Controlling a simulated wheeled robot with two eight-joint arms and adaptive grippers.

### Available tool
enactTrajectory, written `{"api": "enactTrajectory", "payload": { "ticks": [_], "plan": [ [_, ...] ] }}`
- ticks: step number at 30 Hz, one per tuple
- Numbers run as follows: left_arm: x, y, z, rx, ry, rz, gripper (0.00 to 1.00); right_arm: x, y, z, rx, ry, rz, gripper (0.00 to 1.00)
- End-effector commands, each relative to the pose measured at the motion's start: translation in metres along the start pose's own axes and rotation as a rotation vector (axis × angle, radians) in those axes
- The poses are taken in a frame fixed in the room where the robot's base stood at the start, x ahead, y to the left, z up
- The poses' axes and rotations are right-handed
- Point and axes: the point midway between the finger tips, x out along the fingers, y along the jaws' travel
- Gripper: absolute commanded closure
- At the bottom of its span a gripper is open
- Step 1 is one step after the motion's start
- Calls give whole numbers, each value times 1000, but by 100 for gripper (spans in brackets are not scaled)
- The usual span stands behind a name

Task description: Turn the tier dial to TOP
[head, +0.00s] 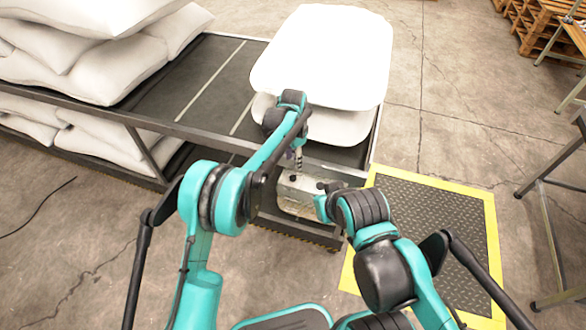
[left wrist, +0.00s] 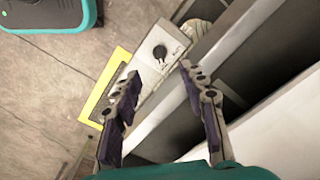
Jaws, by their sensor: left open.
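The tier dial (left wrist: 159,52) is a small round black knob on a pale control panel (left wrist: 148,72) in the left wrist view. Fine markings beside it are too small to read, so its setting cannot be told. My left gripper (left wrist: 161,72) is open, its two dark-padded fingers spread to either side below the dial, apparently apart from it. In the head view, my left gripper (head: 296,160) hangs over the control box (head: 294,197) at the rack's near end, partly hidden by my arm. My right arm reaches close to the box's right side; its gripper fingers are hidden.
The dark two-tier rack (head: 205,75) holds stacked white pillows (head: 85,65) at left and large white pieces (head: 325,55) at right. A yellow-edged floor mat (head: 440,235) lies right of the box. A metal-legged table (head: 550,190) stands at far right.

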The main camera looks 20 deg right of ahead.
Motion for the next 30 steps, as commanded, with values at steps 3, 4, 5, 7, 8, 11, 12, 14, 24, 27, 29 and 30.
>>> {"api": "enactTrajectory", "payload": {
  "ticks": [3, 4, 5, 7, 8, 11, 12, 14, 24, 27, 29, 30],
  "plan": [
    [-20, 0, 0, 0, 0, 0, 57, 0, 0, 0, 0, 0, 0, 100],
    [-23, 0, 0, 0, 0, 0, 57, 0, 0, 0, 0, 0, 0, 100],
    [-26, 0, 0, 0, 0, 0, 57, 0, 0, 0, 0, 0, 0, 100],
    [-31, 0, 0, 0, 0, 0, 57, 0, 0, 0, 0, 0, 0, 100],
    [-33, 0, 0, 0, 0, 0, 57, 0, 0, 0, 0, 0, 0, 100],
    [-35, 0, 0, 0, 0, 0, 57, 0, 0, 0, 0, 0, 0, 100],
    [-35, 0, 0, 0, 0, 0, 57, 0, 0, 0, 0, 0, 0, 100],
    [-35, 0, 0, 0, 0, 0, 57, 0, 0, 0, 0, 0, 0, 100],
    [-35, 0, 0, -1, 0, 0, 57, 0, 0, 0, 0, 0, 0, 100],
    [-43, -2, 8, -22, 7, -7, 57, 0, 0, 0, 0, 0, 0, 100],
    [-55, -5, 19, -53, 17, -16, 57, 0, 0, 0, 0, 0, 0, 100],
    [-66, -8, 29, -83, 28, -26, 57, 0, 0, 0, 0, 0, 0, 100]
  ]
}}
